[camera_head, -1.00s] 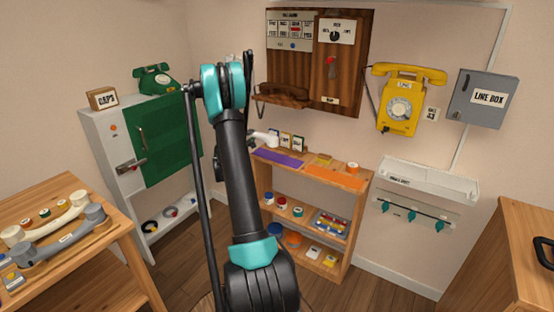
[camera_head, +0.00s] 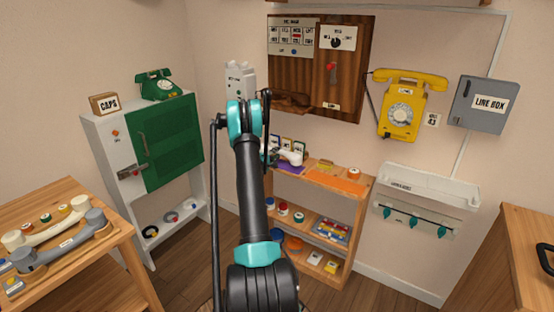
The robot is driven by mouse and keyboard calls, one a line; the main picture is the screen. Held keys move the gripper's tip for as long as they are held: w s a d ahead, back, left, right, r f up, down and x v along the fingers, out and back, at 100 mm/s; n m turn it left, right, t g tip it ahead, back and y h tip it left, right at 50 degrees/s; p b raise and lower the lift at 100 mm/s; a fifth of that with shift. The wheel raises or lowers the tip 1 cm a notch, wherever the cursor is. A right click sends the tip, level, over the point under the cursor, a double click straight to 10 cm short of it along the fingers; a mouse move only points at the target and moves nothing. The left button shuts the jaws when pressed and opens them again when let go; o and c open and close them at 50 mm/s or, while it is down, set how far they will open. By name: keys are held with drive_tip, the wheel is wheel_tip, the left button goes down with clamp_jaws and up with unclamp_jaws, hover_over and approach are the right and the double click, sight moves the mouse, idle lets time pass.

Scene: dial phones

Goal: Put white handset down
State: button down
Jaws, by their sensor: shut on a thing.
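A white handset (camera_head: 291,158) shows in the head view just right of my arm, above the purple mat (camera_head: 291,169) on top of the wooden shelf unit. Only part of it is visible. My gripper (camera_head: 271,155) is shut on its left part and is mostly hidden behind my own arm. I cannot tell whether the handset touches the mat. A cream handset (camera_head: 52,232) and a grey handset (camera_head: 62,249) lie on the wooden table at left.
An orange mat (camera_head: 336,180) lies right of the purple one. Small upright cards (camera_head: 290,143) stand behind the purple mat. A pale box (camera_head: 240,78) is above my arm. A yellow phone (camera_head: 405,106) hangs right; a green phone (camera_head: 158,84) tops the cabinet.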

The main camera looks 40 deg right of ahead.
drive_tip(key=shift+f, duration=1.35)
drive_tip(key=shift+f, duration=0.1)
drive_tip(key=c, duration=1.6)
unclamp_jaws()
